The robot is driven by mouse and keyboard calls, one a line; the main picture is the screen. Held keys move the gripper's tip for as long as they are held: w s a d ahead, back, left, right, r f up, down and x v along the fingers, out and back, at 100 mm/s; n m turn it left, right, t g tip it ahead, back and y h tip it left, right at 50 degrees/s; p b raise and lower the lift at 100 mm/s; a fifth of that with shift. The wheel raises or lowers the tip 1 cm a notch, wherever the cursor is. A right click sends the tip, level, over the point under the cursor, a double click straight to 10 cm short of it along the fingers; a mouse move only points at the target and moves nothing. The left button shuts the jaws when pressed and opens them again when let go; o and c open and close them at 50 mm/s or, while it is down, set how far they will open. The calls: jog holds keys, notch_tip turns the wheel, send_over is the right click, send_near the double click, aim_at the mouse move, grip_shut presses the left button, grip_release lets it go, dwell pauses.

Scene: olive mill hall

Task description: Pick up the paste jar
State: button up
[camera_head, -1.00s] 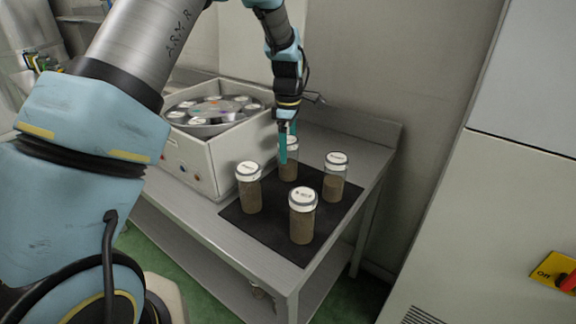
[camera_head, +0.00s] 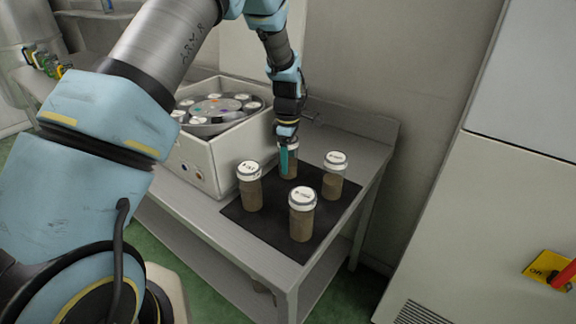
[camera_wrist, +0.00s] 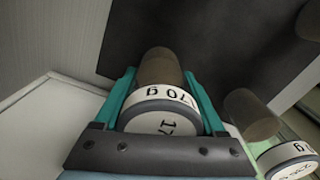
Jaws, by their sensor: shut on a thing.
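Several paste jars with white lids and brown contents stand on the black mat (camera_head: 268,226). My gripper (camera_head: 287,160) is at the back jar (camera_head: 293,171), with its teal fingers down around it. In the wrist view my gripper (camera_wrist: 165,108) is shut on this paste jar (camera_wrist: 160,70), one finger on each side just below the lid. The jar looks upright; whether its base touches the mat is hidden. The other jars are the left jar (camera_head: 251,190), the front jar (camera_head: 302,218) and the right jar (camera_head: 334,180).
A white machine (camera_head: 205,150) with a round carousel stands left of the mat, close to my gripper. The steel table (camera_head: 200,213) has a raised back edge. A grey cabinet (camera_head: 480,220) with a yellow and red switch (camera_head: 552,270) stands at the right.

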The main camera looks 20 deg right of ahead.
jog(key=c, duration=0.8)
notch_tip(320, 180, up, 13)
jog(key=shift+r, duration=0.1)
jog(key=shift+s, duration=0.1)
